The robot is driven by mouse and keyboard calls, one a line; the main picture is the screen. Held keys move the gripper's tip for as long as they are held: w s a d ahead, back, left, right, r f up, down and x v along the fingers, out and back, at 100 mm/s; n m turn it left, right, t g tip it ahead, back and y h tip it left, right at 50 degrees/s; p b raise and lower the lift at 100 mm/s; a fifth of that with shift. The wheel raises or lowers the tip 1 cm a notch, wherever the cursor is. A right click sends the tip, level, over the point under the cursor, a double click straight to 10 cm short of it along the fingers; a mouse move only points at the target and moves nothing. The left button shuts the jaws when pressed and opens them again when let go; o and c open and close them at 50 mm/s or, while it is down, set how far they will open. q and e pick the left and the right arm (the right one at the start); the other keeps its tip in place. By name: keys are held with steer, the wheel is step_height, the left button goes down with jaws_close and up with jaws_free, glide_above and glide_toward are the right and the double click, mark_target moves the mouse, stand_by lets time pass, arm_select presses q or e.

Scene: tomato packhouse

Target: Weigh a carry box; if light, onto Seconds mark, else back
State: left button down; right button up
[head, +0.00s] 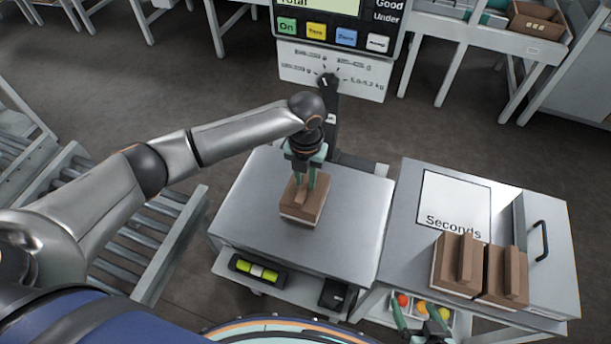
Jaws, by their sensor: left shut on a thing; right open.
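A brown carry box (301,211) with a raised handle is at the middle of the scale's steel plate (348,225). My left gripper (306,188) is above it, shut on its handle. I cannot tell whether the box rests on the plate or hangs just above it. The scale's display head (338,22) stands behind, its screen cut off at the top. The white Seconds mark (455,203) lies bare on the steel table at the right. My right gripper (420,322) is open and empty at the bottom, in front of that table.
Two more brown carry boxes (457,262) (507,275) stand side by side in front of the Seconds mark. A black handle (541,240) is at the table's right. A tray of tomatoes (432,311) sits below. A roller conveyor (130,235) is at the left.

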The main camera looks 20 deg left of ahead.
arm_select(q)
steer(key=shift+f, duration=0.25)
stand_by(0.6)
steer(key=c, duration=0.7)
jaws_free()
steer(key=shift+c, duration=1.4)
steer(key=shift+r, duration=0.1)
step_height(320, 180, up, 7)
steer(key=p, duration=0.7)
